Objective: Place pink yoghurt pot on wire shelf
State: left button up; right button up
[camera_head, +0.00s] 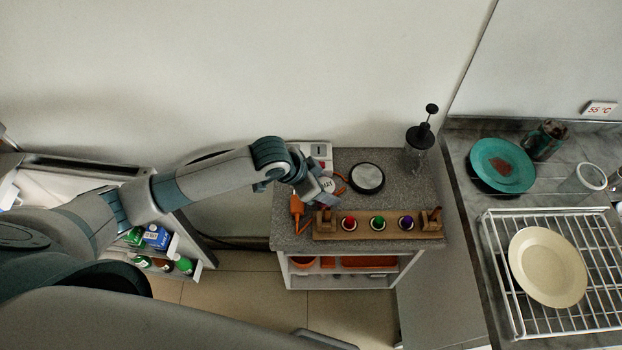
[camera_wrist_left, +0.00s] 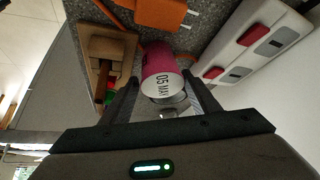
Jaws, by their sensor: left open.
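The pink yoghurt pot (camera_wrist_left: 158,60) shows in the left wrist view, with a pale lid marked "05 MAY" facing the camera. In the head view its lid (camera_head: 327,186) shows on the grey speckled counter, partly hidden by my gripper. My left gripper (camera_head: 318,190) is over the pot. In the left wrist view its open fingers (camera_wrist_left: 160,80) are on either side of the pot; I cannot tell whether they touch it. A white wire rack (camera_head: 490,250) with a cream plate on it stands at the right. My right gripper is not in view.
A wooden board with coloured knobs (camera_head: 362,224), an orange object (camera_head: 297,207), a black-rimmed round item (camera_head: 367,178) and a white switch strip (camera_head: 318,153) crowd the pot. An open cabinet with bottles (camera_head: 158,238) is at the left. A teal plate (camera_head: 490,155) lies behind the rack.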

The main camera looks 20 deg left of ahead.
pick_arm(q)
jog(key=b+v, duration=0.1)
jog(key=v, duration=0.7)
jog(key=shift+r, duration=0.25)
dwell(1.0)
